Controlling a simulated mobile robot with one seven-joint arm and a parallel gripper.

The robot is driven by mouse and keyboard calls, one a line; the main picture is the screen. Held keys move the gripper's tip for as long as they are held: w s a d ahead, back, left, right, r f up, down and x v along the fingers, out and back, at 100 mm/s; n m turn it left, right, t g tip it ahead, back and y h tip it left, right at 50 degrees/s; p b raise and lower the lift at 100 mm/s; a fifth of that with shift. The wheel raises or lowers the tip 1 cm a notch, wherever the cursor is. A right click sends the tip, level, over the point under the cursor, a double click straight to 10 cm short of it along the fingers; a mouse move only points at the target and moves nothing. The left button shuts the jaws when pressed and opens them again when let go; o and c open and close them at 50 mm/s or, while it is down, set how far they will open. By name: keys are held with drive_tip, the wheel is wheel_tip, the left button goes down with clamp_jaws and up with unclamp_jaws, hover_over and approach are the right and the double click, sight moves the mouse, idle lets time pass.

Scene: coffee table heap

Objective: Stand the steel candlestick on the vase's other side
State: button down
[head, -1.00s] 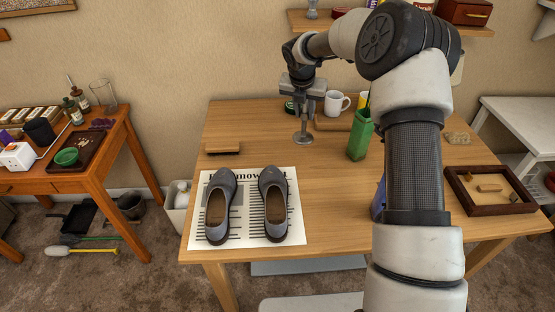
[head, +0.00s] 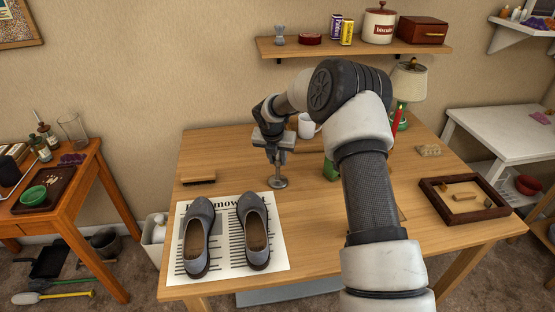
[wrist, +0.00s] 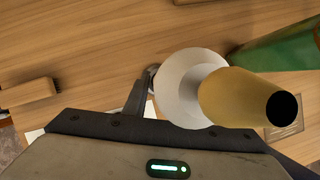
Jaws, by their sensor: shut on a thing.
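The steel candlestick (head: 278,182) is upright in my gripper (head: 273,142), its round base low over the table left of the vase. I cannot tell whether the base touches the wood. In the wrist view the candlestick (wrist: 240,97) shows from above, with a dark socket, tan reflections and a pale round base. My gripper is shut on it; one finger (wrist: 139,97) shows beside it. The green vase (head: 331,169) is mostly hidden behind my arm in the head view. In the wrist view the vase (wrist: 280,46) lies to the upper right, apart from the candlestick.
Grey shoes (head: 254,232) stand on a newspaper (head: 222,255) at front left. A brush (head: 198,180) lies at left; a white mug (head: 307,126) stands behind. A lamp (head: 409,78) is at the back right, a wooden tray (head: 490,211) at right. My arm hides the table's middle.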

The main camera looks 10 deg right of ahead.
drive_tip(key=c, duration=1.4)
unclamp_jaws()
drive_tip(key=shift+f, duration=0.15)
drive_tip(key=shift+c, duration=0.2)
